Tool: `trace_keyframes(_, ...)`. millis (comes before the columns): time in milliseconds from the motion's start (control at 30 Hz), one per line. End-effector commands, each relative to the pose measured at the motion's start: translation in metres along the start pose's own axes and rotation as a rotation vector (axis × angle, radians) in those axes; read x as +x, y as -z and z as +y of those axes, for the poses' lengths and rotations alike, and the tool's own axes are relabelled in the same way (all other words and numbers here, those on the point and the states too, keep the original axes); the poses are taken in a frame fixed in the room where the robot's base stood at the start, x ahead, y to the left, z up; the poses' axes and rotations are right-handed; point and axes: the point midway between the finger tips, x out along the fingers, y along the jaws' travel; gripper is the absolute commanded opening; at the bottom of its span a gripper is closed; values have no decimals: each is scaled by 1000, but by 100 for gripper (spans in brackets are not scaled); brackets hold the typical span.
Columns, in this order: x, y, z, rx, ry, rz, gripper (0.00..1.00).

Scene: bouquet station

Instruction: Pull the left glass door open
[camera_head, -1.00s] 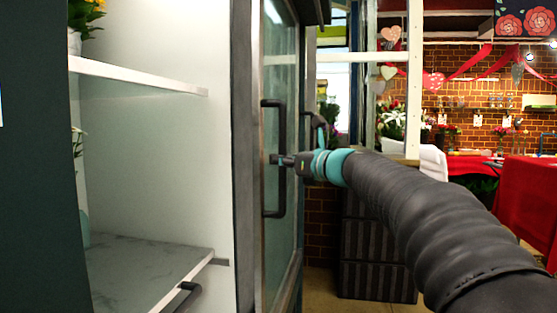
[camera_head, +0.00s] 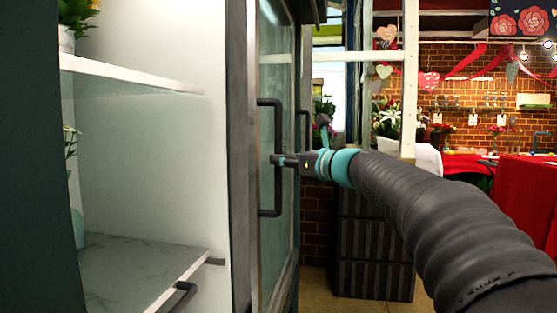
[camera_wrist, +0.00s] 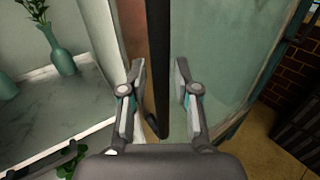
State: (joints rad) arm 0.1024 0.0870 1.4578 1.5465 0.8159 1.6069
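In the wrist view the handle (camera_wrist: 160,100) runs between the two fingers of my gripper (camera_wrist: 160,72). The fingers are spread, with visible gaps to the bar on both sides.
A second dark handle (camera_head: 304,130) shows just beyond. Open shelves (camera_head: 130,72) with plants are at the left; the wrist view shows a teal vase (camera_wrist: 62,60) there. A dark ribbed crate stack (camera_head: 372,245) stands on the floor behind my arm.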

Motion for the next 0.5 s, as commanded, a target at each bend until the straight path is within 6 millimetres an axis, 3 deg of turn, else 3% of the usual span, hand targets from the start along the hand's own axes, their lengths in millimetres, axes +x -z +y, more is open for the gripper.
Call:
trace_keyframes(300, -64, 0, 0, -1, 3, 0, 31)
trace_keyframes(500, -89, 0, -1, -1, 3, 0, 31)
